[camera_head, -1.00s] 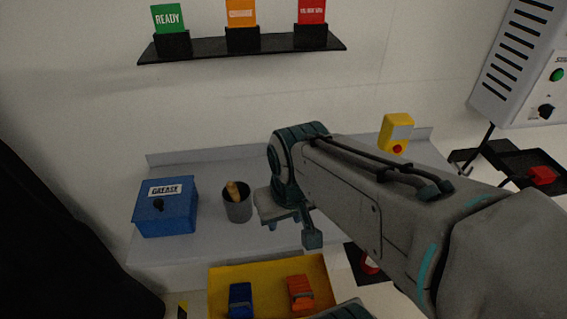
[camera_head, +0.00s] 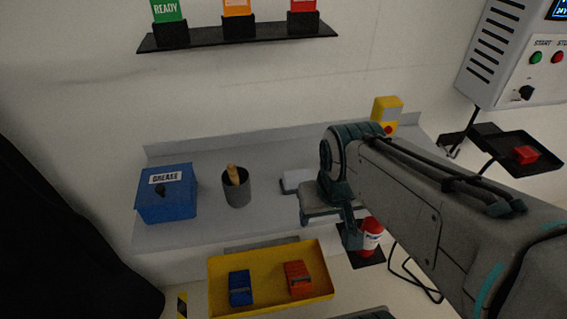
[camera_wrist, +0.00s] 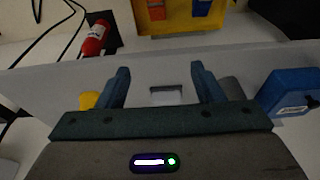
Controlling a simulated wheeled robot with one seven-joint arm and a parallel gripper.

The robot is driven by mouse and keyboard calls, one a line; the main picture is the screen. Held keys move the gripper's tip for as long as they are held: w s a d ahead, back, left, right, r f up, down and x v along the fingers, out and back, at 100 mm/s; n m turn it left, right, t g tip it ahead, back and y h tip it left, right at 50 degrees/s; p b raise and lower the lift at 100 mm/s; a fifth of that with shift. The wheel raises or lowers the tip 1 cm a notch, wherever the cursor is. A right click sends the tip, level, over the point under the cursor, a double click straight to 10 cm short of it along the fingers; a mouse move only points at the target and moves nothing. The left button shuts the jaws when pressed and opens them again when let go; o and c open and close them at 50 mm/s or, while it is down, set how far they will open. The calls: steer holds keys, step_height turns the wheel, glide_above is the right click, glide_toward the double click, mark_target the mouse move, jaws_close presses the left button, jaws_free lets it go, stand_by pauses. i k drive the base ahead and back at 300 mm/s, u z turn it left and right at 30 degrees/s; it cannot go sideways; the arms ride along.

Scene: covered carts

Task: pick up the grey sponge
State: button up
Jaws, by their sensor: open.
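A flat pale grey block (camera_head: 296,181), which looks like the grey sponge, lies on the grey worktop (camera_head: 200,228) to the right of the grey cup. My arm hides part of its right side. In the wrist view a pale rectangular shape (camera_wrist: 166,95), likely the same block, shows between the fingers, its near part hidden by my gripper body. My gripper (camera_head: 330,226) is over the worktop, just right of the block in the head view. Its two fingers (camera_wrist: 160,69) are spread apart with nothing held between them.
A blue grease box (camera_head: 166,195) and a grey cup (camera_head: 237,192) with a wooden-handled tool stand left. A yellow tray (camera_head: 218,290) with blue and orange items is in front. A red cylinder (camera_head: 371,232) stands right, and a yellow box with a red button (camera_head: 388,110) behind.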

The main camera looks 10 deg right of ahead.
mark_target(289, 183)
steer(key=z, duration=1.6)
steer(key=k, duration=1)
steer(key=u, duration=1)
steer(key=i, duration=1)
